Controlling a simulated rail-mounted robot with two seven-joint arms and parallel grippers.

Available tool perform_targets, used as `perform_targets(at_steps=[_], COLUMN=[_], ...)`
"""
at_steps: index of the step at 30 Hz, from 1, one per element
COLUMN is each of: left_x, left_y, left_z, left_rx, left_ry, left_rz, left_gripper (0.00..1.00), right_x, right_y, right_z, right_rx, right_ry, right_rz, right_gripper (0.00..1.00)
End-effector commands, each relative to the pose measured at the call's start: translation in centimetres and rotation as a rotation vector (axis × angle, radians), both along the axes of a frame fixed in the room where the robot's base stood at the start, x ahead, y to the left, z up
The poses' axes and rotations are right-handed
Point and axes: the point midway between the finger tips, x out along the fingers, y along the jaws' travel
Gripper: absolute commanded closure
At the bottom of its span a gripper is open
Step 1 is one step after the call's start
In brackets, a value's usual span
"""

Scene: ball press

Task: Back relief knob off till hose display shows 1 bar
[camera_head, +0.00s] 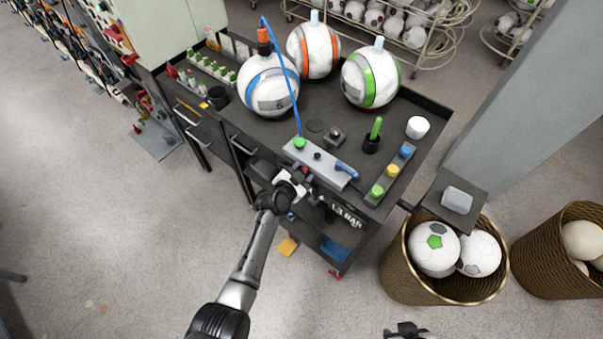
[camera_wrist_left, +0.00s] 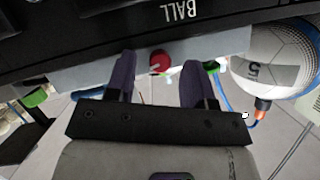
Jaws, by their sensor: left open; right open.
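The grey valve block (camera_head: 320,163) lies along the bench's front edge, with a green knob (camera_head: 299,143) at its left and a blue lever (camera_head: 346,169) at its right. A round red knob (camera_wrist_left: 160,63) sits on the block's front face in the left wrist view. My left gripper (camera_head: 301,180) is at that face, its open fingers on either side of the red knob; contact is not clear. White readout text (camera_head: 347,215) on the bench front looks like "1.3 BAR", partly hidden by my gripper. My right gripper (camera_head: 407,329) is at the bottom edge, open and empty.
A blue hose (camera_head: 288,75) runs from the block to the blue-striped ball (camera_head: 268,86). Orange-striped (camera_head: 314,50) and green-striped (camera_head: 370,77) balls stand behind. Yellow, blue and green buttons (camera_head: 392,171) are right of the block. A ball basket (camera_head: 400,275) stands front right.

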Motion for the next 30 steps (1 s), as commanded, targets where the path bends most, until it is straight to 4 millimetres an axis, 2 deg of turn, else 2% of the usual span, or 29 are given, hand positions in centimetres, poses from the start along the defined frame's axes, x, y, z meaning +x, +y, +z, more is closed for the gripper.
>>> perform_targets(at_steps=[11, 26, 30], left_x=[0.15, 0.14, 0.15], left_y=[-0.07, -0.05, -0.02], left_z=[-0.07, -0.08, -0.10], left_rx=[0.001, 0.001, -0.003], left_ry=[0.000, 0.000, 0.003], left_rz=[0.000, 0.000, 0.000], left_gripper=[0.52, 0.99, 1.00], right_x=[0.01, 0.01, 0.01], right_y=[0.20, 0.27, 0.20], right_z=[-0.02, -0.01, -0.08], right_rx=[0.007, 0.010, 0.007], right_ry=[0.000, -0.001, 0.000], right_rz=[-0.004, -0.006, -0.004], right_gripper=[0.57, 0.57, 0.57])
